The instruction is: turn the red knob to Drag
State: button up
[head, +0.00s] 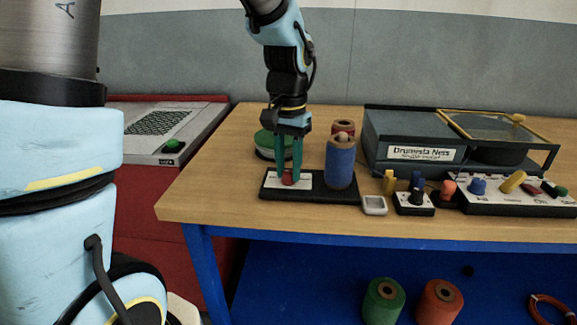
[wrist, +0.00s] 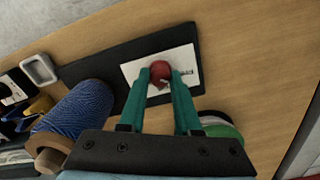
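The red knob (wrist: 160,72) sits on a white label plate (wrist: 187,58) on a black base (wrist: 90,66). In the head view the red knob (head: 288,178) is at the left end of the black base (head: 318,186). My gripper (wrist: 159,82) points down over it, with one green finger on each side of the knob. The fingers stand about a knob's width apart and look to touch its sides. The label's words, Drag among them, are too small to read in either view.
A blue twine spool (head: 340,162) stands on the base just right of my gripper. A green spool (head: 264,143) is behind it. A white dish (head: 374,205), a small switch box (head: 414,203) and a control panel (head: 500,193) lie to the right. The table's front left is clear.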

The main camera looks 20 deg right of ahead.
grip_shut()
jog(key=shift+r+m+p, duration=0.1)
jog(key=shift+m+p, duration=0.25)
jog(key=shift+m, duration=0.05)
jog(key=shift+m+p, duration=0.75)
jog(key=shift+m, duration=0.25)
jog(key=m+p, duration=0.2)
jog(key=m, duration=0.1)
jog(key=shift+r+m+p, duration=0.1)
jog(key=shift+m+p, duration=0.2)
jog(key=m+p, duration=0.2)
jog(key=m, duration=0.1)
jog(key=shift+m+p, duration=0.85)
jog(key=shift+m, duration=0.25)
jog(key=shift+f, duration=0.2)
